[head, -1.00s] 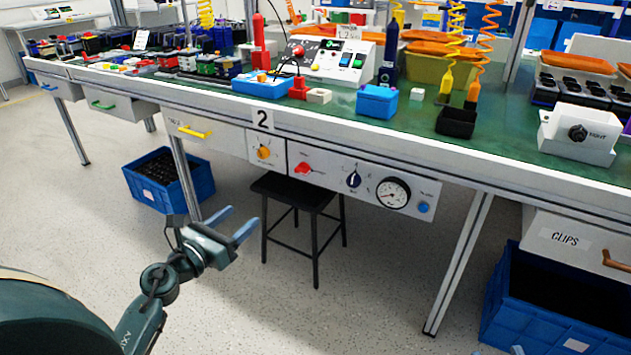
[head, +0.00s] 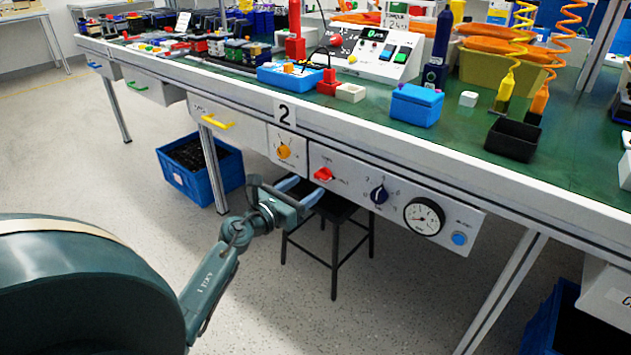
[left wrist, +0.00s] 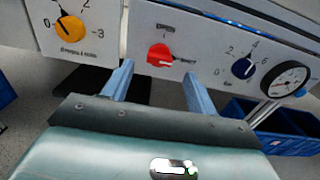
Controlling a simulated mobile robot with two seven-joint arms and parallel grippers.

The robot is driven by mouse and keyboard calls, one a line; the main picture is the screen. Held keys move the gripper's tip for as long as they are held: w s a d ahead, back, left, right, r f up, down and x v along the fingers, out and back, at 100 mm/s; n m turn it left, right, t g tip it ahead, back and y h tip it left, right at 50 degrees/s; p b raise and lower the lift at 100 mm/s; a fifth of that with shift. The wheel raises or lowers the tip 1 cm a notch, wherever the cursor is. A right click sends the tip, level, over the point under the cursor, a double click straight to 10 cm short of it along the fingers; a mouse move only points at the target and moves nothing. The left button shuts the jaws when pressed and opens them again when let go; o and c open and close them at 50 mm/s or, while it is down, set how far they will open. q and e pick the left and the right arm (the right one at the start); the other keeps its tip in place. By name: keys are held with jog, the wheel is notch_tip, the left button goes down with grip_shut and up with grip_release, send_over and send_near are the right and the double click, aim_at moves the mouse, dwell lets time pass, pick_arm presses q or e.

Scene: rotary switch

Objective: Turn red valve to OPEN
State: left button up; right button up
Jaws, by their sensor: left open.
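The red valve (head: 324,174) is a small red knob on the light panel under the bench's front edge. In the left wrist view the red valve (left wrist: 160,55) shows between and beyond the two fingers, with a pale mark on it and small lettering beside it that I cannot read. My left gripper (head: 306,190) is open and empty, just below and to the left of the valve in the head view. Its blue fingers also show in the left wrist view (left wrist: 158,82), apart from the knob. My right gripper is not in view.
A yellow-orange knob (head: 284,152) is left of the valve. A dark blue knob (head: 379,194), a round gauge (head: 424,216) and a blue button (head: 459,238) are to its right. A black stool (head: 333,212) stands under the panel. The bench edge overhangs the panel.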

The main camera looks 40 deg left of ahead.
aim_at(319, 178)
pick_arm(q)
jog(key=w, duration=0.4)
jog(key=shift+w+d+b, duration=0.2)
jog(key=shift+w+b, duration=0.1)
jog(key=shift+w, duration=0.1)
jog(key=c, duration=1)
